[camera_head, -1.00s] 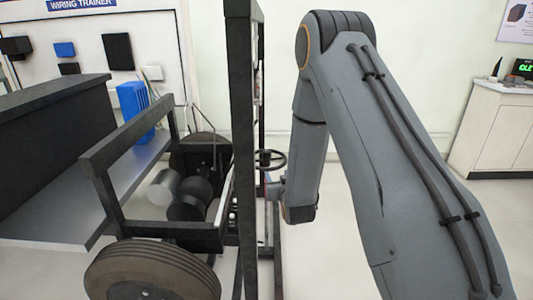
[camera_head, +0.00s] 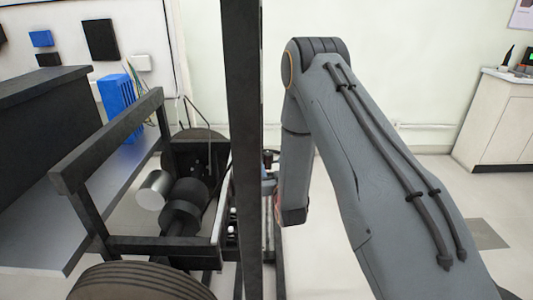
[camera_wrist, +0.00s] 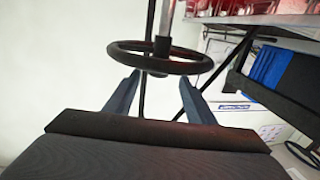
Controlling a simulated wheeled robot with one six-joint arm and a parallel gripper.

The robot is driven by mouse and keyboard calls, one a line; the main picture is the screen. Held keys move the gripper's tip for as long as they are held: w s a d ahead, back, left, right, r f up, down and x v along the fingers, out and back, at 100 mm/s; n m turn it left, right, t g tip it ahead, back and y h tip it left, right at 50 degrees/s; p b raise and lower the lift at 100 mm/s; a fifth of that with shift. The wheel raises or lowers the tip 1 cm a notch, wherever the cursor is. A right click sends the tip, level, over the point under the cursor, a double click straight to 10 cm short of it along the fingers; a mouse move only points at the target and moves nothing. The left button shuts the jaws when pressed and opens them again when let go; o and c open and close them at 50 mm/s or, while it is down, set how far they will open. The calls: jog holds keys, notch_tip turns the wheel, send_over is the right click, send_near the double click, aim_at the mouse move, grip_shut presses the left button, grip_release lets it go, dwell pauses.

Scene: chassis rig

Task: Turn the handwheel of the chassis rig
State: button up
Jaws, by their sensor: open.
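The black handwheel (camera_wrist: 160,67) is a ring with a hub on a shaft, near the top middle of the wrist view. My gripper (camera_wrist: 158,79) is open, its two blue-grey fingers pointing toward the near part of the wheel's rim, one on each side of the hub. Whether they touch the rim I cannot tell. In the head view the handwheel is mostly hidden behind the rig's dark upright and my arm. The chassis rig (camera_head: 245,130) has a tall black post, a frame and tyred wheels.
A dark bench with a grey shelf (camera_head: 60,225) stands left of the rig, with a blue box (camera_head: 117,95) on it. A white cabinet (camera_head: 500,120) stands at the far right.

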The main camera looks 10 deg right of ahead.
aim_at(269, 157)
jog(key=w, duration=0.7)
jog(key=shift+w+d, duration=0.1)
jog(key=shift+d, duration=0.05)
grip_shut()
